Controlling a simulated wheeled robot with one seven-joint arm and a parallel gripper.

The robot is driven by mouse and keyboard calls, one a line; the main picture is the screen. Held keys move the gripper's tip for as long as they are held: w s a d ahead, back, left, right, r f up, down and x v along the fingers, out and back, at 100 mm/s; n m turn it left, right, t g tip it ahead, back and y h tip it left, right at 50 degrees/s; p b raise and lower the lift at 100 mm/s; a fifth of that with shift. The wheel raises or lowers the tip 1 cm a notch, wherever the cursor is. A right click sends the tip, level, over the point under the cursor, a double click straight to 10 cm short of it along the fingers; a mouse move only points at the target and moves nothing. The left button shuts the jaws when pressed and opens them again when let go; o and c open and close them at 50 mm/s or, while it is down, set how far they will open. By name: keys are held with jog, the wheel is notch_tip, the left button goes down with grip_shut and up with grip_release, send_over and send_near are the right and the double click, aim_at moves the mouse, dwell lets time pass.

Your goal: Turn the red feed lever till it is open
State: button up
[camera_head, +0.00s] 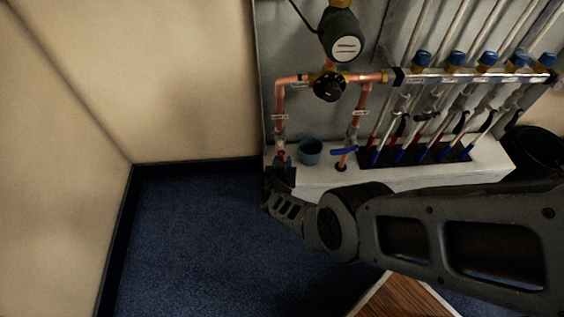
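The red feed lever (281,155) shows as a small patch of red at the foot of the left copper pipe (279,117). Most of it is hidden behind my gripper. My gripper (280,170) is dark and reaches up to the foot of that pipe, at or very near the lever. I cannot tell if it touches the lever. Its fingertips are too small and dark to show whether they are open or shut. The lever's angle cannot be made out.
A blue lever (344,152) sits on the copper pipe to the right. A teal cup (310,151) stands on the white ledge (325,178) between them. Several capped valves line the manifold (470,77) at the right. Blue carpet (200,235) is clear at the left.

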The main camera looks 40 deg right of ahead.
jog(key=shift+o, duration=0.9)
jog(key=shift+s+a+r+p, duration=0.25)
jog(key=shift+a+r+p, duration=0.1)
jog(key=shift+p, duration=0.15)
jog(key=p+v, duration=0.4)
jog(key=v, duration=0.2)
jog(key=shift+s+a+p, duration=0.3)
jog(key=shift+s+p, duration=0.05)
jog(key=shift+p, duration=0.05)
